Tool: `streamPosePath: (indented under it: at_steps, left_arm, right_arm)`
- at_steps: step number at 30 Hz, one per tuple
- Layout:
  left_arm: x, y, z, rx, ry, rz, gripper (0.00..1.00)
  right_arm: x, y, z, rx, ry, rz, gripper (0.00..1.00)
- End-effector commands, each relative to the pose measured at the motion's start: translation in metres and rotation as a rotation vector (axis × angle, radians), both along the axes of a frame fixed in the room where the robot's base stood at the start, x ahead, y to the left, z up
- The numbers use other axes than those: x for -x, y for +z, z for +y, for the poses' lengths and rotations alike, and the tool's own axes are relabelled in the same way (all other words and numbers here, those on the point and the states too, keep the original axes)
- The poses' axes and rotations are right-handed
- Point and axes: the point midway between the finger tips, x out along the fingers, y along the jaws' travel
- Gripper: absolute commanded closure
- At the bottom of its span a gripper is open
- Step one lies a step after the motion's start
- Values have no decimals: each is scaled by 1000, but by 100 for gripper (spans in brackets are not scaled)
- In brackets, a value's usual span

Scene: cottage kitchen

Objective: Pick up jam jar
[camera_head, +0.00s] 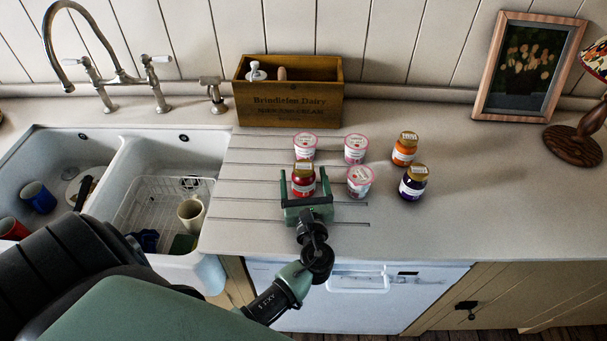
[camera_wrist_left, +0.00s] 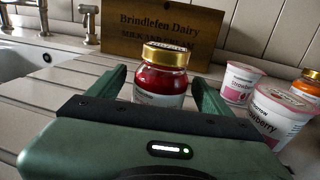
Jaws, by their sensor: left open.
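My left gripper (camera_head: 307,190) is open, with its fingers on either side of a red jam jar (camera_head: 303,183) with a gold lid. In the left wrist view the red jar (camera_wrist_left: 160,82) stands upright between the fingers of my left gripper (camera_wrist_left: 158,88); whether either finger touches it I cannot tell. An orange jar (camera_head: 404,150) and a dark purple jar (camera_head: 412,185), both with gold lids, stand on the counter to the right. My right gripper is not in view.
Several pink-and-white yogurt pots, such as one pot (camera_head: 358,182) just right of the gripper, stand close by. A wooden crate (camera_head: 290,110) is behind. The sink (camera_head: 125,150) is at left. A picture frame (camera_head: 482,100) and lamp (camera_head: 573,146) are at right.

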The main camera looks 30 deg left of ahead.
Motion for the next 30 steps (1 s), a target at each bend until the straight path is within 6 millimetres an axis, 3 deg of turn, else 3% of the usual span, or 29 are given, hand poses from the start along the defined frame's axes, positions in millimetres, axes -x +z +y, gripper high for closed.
streamPosePath:
  at_steps: [6,15,25,30]
  left_arm:
    - [-1,-1,1,1,0,-1,20]
    - [-1,-1,0,1,0,-1,100]
    - [-1,4,0,1,0,-3,100]
    - [-1,22,0,1,1,-6,100]
  right_arm:
    - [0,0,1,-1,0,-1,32]
    - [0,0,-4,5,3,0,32]
    - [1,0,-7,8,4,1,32]
    - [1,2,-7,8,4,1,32]
